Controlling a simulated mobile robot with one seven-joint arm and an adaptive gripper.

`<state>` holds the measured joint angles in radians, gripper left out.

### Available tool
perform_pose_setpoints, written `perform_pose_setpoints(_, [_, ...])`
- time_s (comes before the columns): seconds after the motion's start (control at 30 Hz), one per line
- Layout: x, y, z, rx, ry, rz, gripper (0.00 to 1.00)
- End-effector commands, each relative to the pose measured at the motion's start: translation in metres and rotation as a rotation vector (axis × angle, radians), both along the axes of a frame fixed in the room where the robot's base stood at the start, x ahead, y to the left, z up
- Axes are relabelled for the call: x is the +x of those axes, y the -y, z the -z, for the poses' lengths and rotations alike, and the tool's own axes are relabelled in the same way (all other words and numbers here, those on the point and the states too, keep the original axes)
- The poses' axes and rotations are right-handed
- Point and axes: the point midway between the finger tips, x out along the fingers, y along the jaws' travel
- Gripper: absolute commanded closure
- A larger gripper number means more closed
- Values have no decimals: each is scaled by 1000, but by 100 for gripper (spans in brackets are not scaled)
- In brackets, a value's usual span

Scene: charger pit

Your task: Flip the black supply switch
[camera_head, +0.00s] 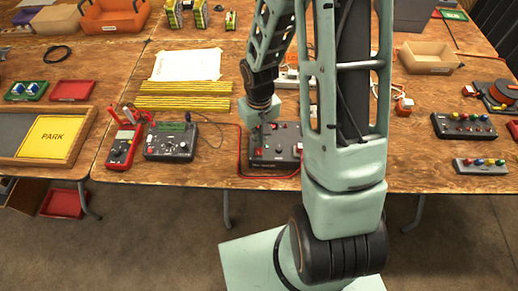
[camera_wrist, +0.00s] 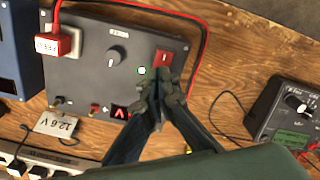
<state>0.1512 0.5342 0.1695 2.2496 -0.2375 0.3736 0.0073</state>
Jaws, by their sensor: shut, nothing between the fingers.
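The black supply (camera_head: 285,156) is a dark box on the front part of the middle table.
A grey meter (camera_head: 170,142) and a red multimeter (camera_head: 123,147) stand left of the supply. A red cable (camera_wrist: 203,45) runs along its edge. A red plug (camera_wrist: 52,44) and a 12.6 V tag (camera_wrist: 62,125) are at the supply. A power strip (camera_wrist: 35,158) lies behind.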

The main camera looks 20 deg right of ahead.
Motion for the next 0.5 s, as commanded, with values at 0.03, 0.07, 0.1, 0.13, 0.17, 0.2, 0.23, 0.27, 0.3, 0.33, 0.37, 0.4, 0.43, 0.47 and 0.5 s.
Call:
perform_pose_setpoints(0.03, [0, 0, 2, 0, 0, 0, 100])
perform_pose_setpoints(0.07, [0, 0, 2, 0, 0, 0, 100])
perform_pose_setpoints(0.1, [0, 0, 3, 0, 0, 0, 100])
perform_pose_setpoints(0.13, [0, 0, 3, 0, 0, 0, 100])
perform_pose_setpoints(0.17, [0, 0, 4, 0, 0, 0, 100])
perform_pose_setpoints(0.2, [0, 0, 4, 0, 0, 0, 100])
perform_pose_setpoints(0.23, [0, 0, 5, 0, 0, 0, 100])
perform_pose_setpoints(0.27, [0, 0, 5, 0, 0, 0, 100])
perform_pose_setpoints(0.3, [0, 0, 6, 0, 0, 0, 100])
perform_pose_setpoints(0.33, [0, 0, 6, 0, 0, 0, 100])
perform_pose_setpoints(0.37, [0, 0, 7, 0, 0, 0, 100])
perform_pose_setpoints(0.4, [0, 0, 7, 0, 0, 0, 100])
perform_pose_setpoints(0.43, [0, 0, 8, 0, 0, 0, 100])
perform_pose_setpoints(0.47, [0, 0, 8, 0, 0, 0, 100])
perform_pose_setpoints(0.5, [0, 0, 9, 0, 0, 0, 100])
